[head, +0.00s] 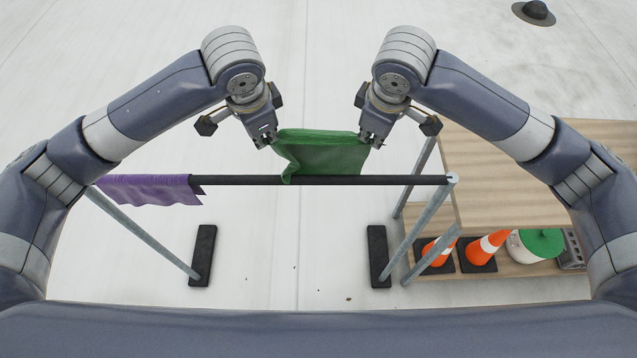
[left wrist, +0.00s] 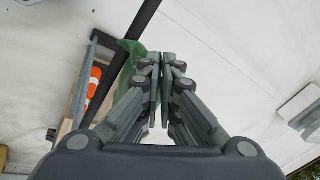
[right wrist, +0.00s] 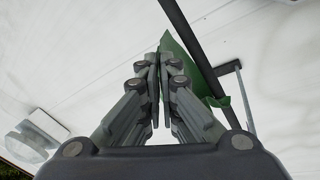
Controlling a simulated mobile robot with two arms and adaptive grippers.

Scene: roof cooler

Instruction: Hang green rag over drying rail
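The green rag (head: 325,152) is stretched between my two grippers in the head view. My left gripper (head: 268,140) is shut on its upper left corner, and my right gripper (head: 371,141) is shut on its upper right corner. The rag lies along the far side of the dark drying rail (head: 390,180). Its lower left corner overlaps the rail, while the rail crosses in front of the rest of its lower edge. The rag also shows beside the nearly closed fingers in the left wrist view (left wrist: 130,49) and the right wrist view (right wrist: 196,72).
A purple cloth (head: 150,189) hangs on the rail's left end. The rail stands on grey legs with black feet (head: 203,256). A wooden shelf unit (head: 530,170) stands at the right, with orange cones (head: 488,247) and a green-topped container (head: 540,243) on its lower board. The rail between purple cloth and rag is bare.

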